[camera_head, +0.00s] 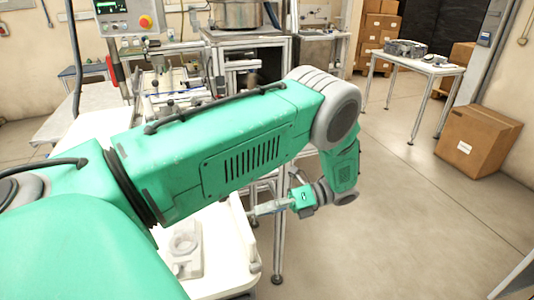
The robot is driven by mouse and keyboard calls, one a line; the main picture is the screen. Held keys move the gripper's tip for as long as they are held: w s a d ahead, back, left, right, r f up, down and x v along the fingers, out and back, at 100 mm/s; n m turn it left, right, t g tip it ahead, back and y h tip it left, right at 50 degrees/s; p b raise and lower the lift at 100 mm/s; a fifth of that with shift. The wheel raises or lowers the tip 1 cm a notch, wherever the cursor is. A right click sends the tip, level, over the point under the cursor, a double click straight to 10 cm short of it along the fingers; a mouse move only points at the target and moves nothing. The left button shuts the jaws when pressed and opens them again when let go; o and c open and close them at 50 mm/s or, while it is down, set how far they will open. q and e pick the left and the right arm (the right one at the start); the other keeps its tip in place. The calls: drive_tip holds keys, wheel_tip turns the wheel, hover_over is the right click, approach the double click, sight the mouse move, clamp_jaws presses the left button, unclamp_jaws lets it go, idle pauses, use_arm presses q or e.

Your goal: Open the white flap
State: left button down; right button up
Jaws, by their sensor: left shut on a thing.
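My green left arm crosses the view from the left and bends down at its grey joint. My left gripper (256,210) points left, shut at the right edge of a white panel (239,232), which looks like the white flap. The panel stands at the right end of a white worktop. The fingertips are small here, and my arm hides much of the panel and worktop, so the exact grip and how far the flap is open are hard to tell. My right gripper is not in view.
A pale fixture with a round recess (187,245) lies on the white worktop. A machine with a control panel (128,18) stands behind my arm. A cardboard box (477,141) and a small table (420,66) stand at the right. The floor (400,220) right of my gripper is clear.

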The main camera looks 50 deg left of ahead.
use_arm(q)
drive_tip(key=shift+w+a+r, duration=0.1)
drive_tip(key=shift+w+r, duration=0.05)
drive_tip(key=shift+w, duration=0.05)
drive_tip(key=c, duration=1.6)
unclamp_jaws()
drive_tip(key=o, duration=0.3)
drive_tip(key=shift+w, duration=0.1)
drive_tip(key=shift+w+f, duration=0.1)
drive_tip(key=shift+f, duration=0.1)
drive_tip(key=shift+r, duration=0.25)
wheel_tip(320, 180, up, 10)
drive_tip(key=shift+f, duration=0.25)
